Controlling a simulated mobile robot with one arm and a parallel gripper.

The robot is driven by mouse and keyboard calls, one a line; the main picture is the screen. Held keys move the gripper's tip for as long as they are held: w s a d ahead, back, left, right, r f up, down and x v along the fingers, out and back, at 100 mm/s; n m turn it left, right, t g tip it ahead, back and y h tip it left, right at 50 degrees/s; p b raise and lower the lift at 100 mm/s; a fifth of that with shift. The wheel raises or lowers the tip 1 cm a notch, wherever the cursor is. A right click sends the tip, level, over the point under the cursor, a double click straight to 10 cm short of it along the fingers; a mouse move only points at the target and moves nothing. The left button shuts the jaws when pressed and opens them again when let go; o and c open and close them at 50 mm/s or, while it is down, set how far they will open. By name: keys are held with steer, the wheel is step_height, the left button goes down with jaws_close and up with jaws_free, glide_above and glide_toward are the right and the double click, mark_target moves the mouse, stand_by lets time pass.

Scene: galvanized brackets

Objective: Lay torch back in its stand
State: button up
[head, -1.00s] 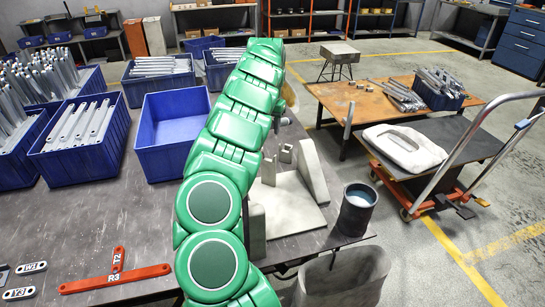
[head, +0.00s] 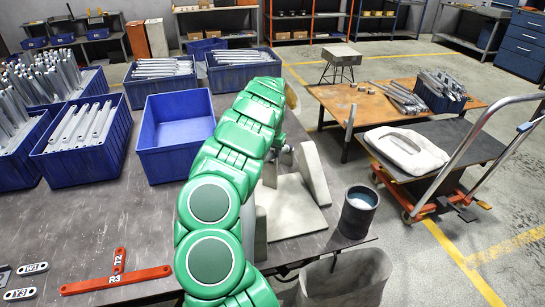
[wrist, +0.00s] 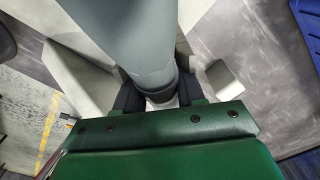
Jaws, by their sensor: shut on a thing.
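My gripper (wrist: 158,95) is shut on the torch (wrist: 125,38), a smooth grey cylinder with a dark band near the jaws. In the wrist view the torch runs from the jaws to the top edge. The pale grey stand (head: 292,208) is at the right edge of the workbench in the head view, with a flat base and upright plates. My green arm hides part of it, and the gripper and torch are mostly hidden there. In the wrist view, pale walls of the stand (wrist: 75,75) lie beside the gripper. I cannot tell whether the torch touches it.
A dark cup (head: 358,211) stands just right of the stand. An empty blue bin (head: 175,137) and bins of grey brackets (head: 82,145) are to the left. A red bar marked R3 (head: 116,280) lies at the front. The bench middle is bare.

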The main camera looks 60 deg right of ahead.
steer(key=shift+f, duration=0.3)
steer(key=o, duration=1)
steer(key=shift+o, duration=0.2)
steer(key=r, duration=0.7)
steer(key=shift+w+d+r, duration=0.1)
steer(key=shift+w+d, duration=0.05)
steer(key=shift+d, duration=0.1)
steer(key=shift+a+r, duration=0.1)
steer(key=shift+r, duration=0.2)
